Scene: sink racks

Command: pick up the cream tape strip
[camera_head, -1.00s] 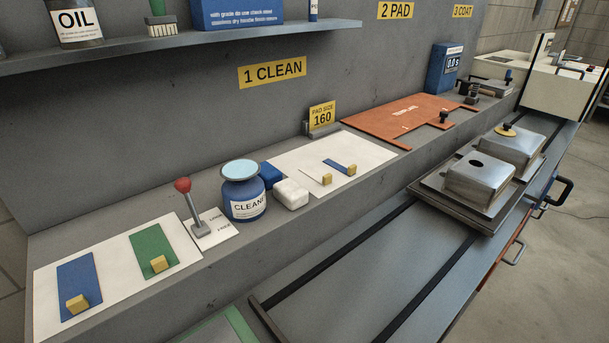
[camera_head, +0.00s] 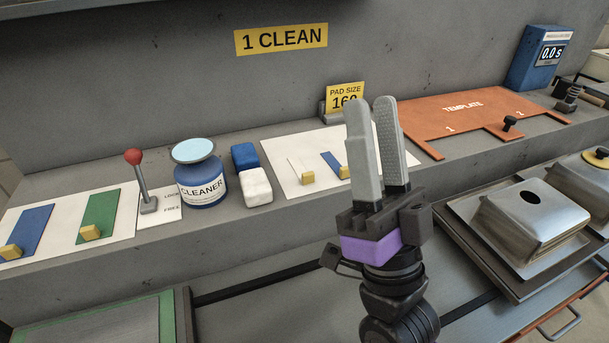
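The cream tape strip (camera_head: 298,168) lies on a white sheet (camera_head: 275,156) on the ledge. It is pale against the sheet, with a yellow tab (camera_head: 308,178) at its near end. A blue strip (camera_head: 330,161) with its own yellow tab lies just to its right. My gripper (camera_head: 371,104) points up, in front of the sheet's right part in the picture. It is to the right of the cream strip and apart from it. Its two grey fingers have a gap between them and hold nothing. The gripper hides the right part of the sheet.
Left of the sheet are blue and white blocks (camera_head: 256,187), a cleaner jar (camera_head: 201,180) and a red-knobbed lever (camera_head: 139,174). A pad-size sign (camera_head: 338,95) stands behind. An orange template (camera_head: 450,108) lies right. Metal boxes (camera_head: 535,217) stand at lower right.

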